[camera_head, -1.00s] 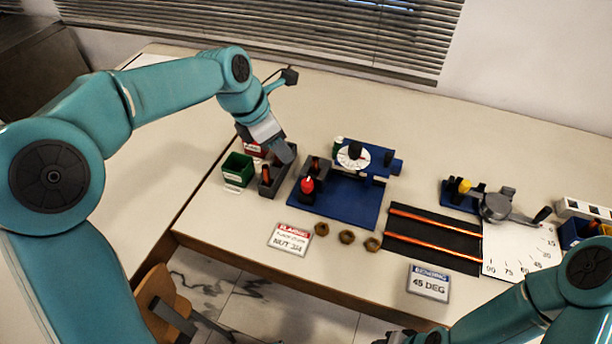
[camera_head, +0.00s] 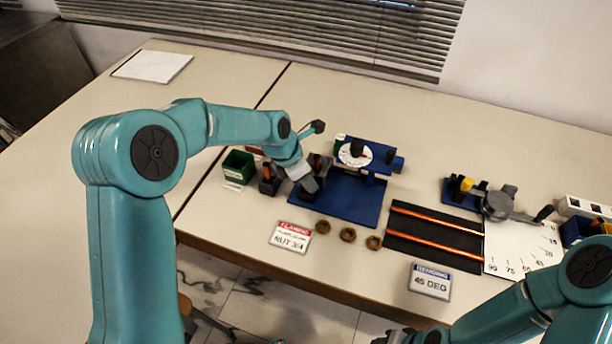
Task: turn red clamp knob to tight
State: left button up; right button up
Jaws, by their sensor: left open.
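The blue flaring fixture (camera_head: 345,205) lies on the table, with a white dial (camera_head: 355,153) and a black knob on top. My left gripper (camera_head: 308,187) is open and points down over the fixture's left end. The red clamp knob is hidden behind this gripper, so I cannot tell its angle or whether the fingers touch it. My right gripper (camera_head: 400,337) shows only as a dark piece at the bottom edge.
A green bin (camera_head: 239,166) stands left of the gripper. Several brass nuts (camera_head: 348,235) and a flaring card (camera_head: 291,237) lie in front. A black mat (camera_head: 432,249) with copper rods (camera_head: 437,218) and a bender (camera_head: 497,205) are to the right.

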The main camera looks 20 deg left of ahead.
pick_arm(q)
jog(key=c, duration=0.7)
jog(key=shift+c, duration=0.2)
jog(key=shift+r+m, duration=0.1)
jog(key=shift+m, duration=0.3)
jog(key=shift+m+g+h+p, duration=0.3)
jog(key=shift+m+g+p, duration=0.2)
jog(key=shift+m+p, duration=0.45)
jog(key=m+p, duration=0.1)
jog(key=m, duration=0.1)
jog(key=m+g, duration=0.1)
jog(key=m, duration=0.1)
jog(key=shift+w+m+g+h+p, duration=0.15)
jog(key=shift+m+g+h+p, duration=0.15)
jog(key=shift+m+h+p, duration=0.1)
jog(key=m+g+p, duration=0.1)
jog(key=m+g, duration=0.1)
jog(key=m, duration=0.3)
jog(key=shift+w+m+p, duration=0.15)
jog(key=shift+m+p, duration=0.1)
jog(key=shift+p, duration=0.05)
jog(key=m+g, duration=0.1)
jog(key=m, duration=0.1)
jog(key=m+y, duration=0.1)
jog(key=m, duration=0.1)
jog(key=shift+m+g+p, duration=0.3)
jog(key=shift+m+g, duration=0.1)
jog(key=shift+w+y, duration=0.1)
jog(key=shift+y, duration=0.2)
